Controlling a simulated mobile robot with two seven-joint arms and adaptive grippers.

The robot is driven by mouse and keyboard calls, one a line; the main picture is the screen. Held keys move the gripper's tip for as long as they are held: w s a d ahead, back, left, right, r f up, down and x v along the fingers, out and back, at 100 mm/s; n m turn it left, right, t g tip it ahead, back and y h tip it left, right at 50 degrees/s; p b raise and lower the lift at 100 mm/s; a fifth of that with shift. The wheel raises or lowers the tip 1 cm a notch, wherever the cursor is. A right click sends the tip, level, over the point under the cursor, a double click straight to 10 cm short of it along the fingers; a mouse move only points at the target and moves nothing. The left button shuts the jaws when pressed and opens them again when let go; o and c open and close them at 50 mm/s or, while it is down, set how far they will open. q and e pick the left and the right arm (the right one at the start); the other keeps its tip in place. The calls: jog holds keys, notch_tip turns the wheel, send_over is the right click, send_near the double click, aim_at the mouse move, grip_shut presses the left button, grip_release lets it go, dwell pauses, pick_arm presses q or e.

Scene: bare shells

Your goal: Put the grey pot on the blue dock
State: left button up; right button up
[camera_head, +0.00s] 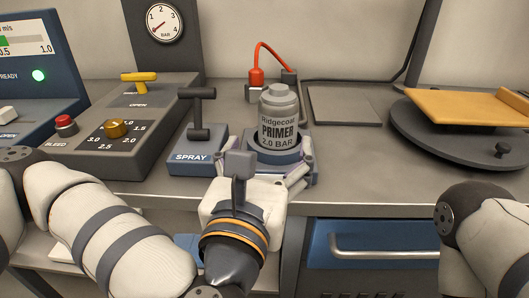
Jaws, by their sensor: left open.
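The grey pot (277,122), labelled "Ridgecoat PRIMER 2.0 BAR", stands upright in the round seat of the blue dock (302,176) at the middle of the bench. Its lower edge is inside the dock's dark ring. My left gripper (279,149) is open, with its fingers reaching forward on either side of the pot's base and dock ring. I cannot tell whether a finger touches the pot. The gripper body hides the front of the dock. My right arm shows at the right edge, but its gripper is out of view.
A blue "SPRAY" lever box (196,157) stands close to the left of the dock. A grey valve panel (130,135) with yellow and red controls is farther left. A red-plugged cable (257,75) is behind. A round turntable (450,135) bearing an orange panel (470,104) is right.

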pick_arm(q)
jog(key=s+d+f+m+g+h, duration=0.2)
jog(key=s+f+m+g, duration=0.3)
jog(key=f, duration=0.3)
jog(key=s+d+f+m+g+h, duration=0.1)
jog(key=s+f+m+g, duration=0.1)
jog(key=s+f+m, duration=0.55)
jog(key=s+d+f+m+g+h, duration=0.2)
jog(key=s+f+m+g, duration=0.2)
jog(key=f+m, duration=0.4)
jog(key=s+a+f+m+g+y, duration=0.4)
jog(key=s+a+f+m+g, duration=0.3)
jog(key=s+a+f, duration=0.5)
jog(key=s+a+f+m+g+y, duration=0.35)
jog(key=s+a+m, duration=0.25)
jog(key=s+a, duration=0.6)
jog(key=w+a+r+t+p, duration=0.1)
jog(key=w+r+p, duration=0.1)
jog(key=w+r, duration=0.1)
jog(key=shift+w+a+r, duration=0.3)
jog(key=shift+w+a, duration=0.05)
jog(key=shift+w, duration=0.5)
pick_arm(e)
jog(key=shift+t, duration=0.6)
jog(key=w+r, duration=0.3)
pick_arm(q)
jog(key=shift+o, duration=0.4)
